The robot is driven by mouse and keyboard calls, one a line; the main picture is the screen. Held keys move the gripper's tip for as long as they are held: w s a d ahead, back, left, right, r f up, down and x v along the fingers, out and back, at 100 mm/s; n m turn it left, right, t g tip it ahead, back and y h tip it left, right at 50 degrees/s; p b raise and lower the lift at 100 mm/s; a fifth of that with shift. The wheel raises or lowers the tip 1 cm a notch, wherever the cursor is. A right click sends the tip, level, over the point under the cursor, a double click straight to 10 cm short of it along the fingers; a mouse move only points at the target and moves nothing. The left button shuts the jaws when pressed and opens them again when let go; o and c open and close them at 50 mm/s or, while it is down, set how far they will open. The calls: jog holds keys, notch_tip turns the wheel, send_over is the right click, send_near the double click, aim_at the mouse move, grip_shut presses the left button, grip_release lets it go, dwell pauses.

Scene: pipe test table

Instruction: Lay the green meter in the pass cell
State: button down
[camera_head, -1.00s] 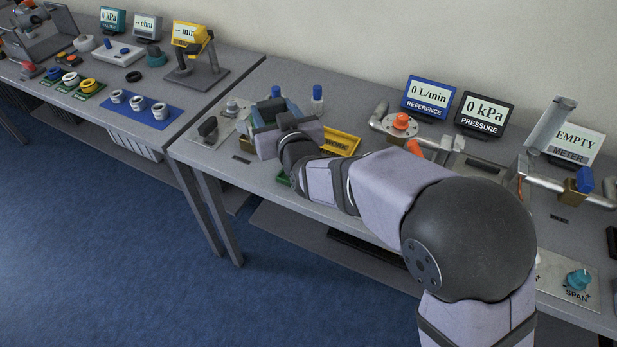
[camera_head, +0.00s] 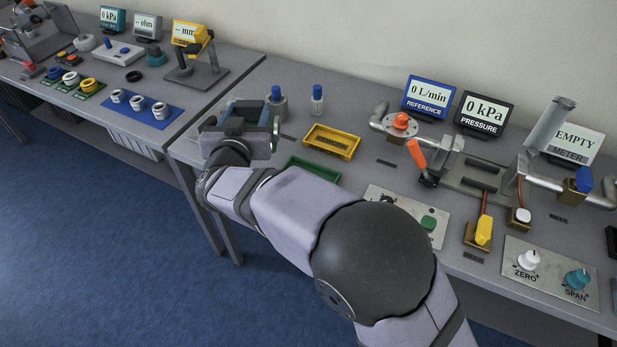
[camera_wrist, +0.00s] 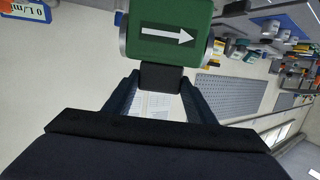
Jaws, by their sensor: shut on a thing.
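The green meter (camera_wrist: 168,35) shows at the top of the wrist view, a green body with a white arrow and a dark neck. My gripper (camera_wrist: 160,85) is shut on that dark neck, with a finger on each side. A green tray (camera_head: 312,169), possibly the pass cell, lies at the table's front edge, right of the gripper. It is partly hidden by my arm.
A yellow tray (camera_head: 331,142) lies behind the green one. A pipe rig with an orange knob (camera_head: 401,121) and an orange-handled lever (camera_head: 416,154) stands to the right. A control panel (camera_head: 405,213) is right of my arm.

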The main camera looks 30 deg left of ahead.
jog(key=w+d+r+m+t+h, duration=0.1)
jog(key=w+d+m+t+h, duration=0.15)
jog(key=d+m+h, duration=0.65)
notch_tip(320, 180, down, 10)
jog(key=d+n+y+p, duration=0.1)
jog(key=d+n+y, duration=0.1)
jog(key=n, duration=0.2)
jog(key=shift+w+d+g, duration=0.4)
jog(key=shift+w+g, duration=0.05)
jog(key=c, duration=1.2)
grip_release()
jog(key=shift+f, duration=0.3)
jog(key=o, duration=0.4)
jog(key=shift+d, duration=0.1)
jog(key=shift+r, duration=0.15)
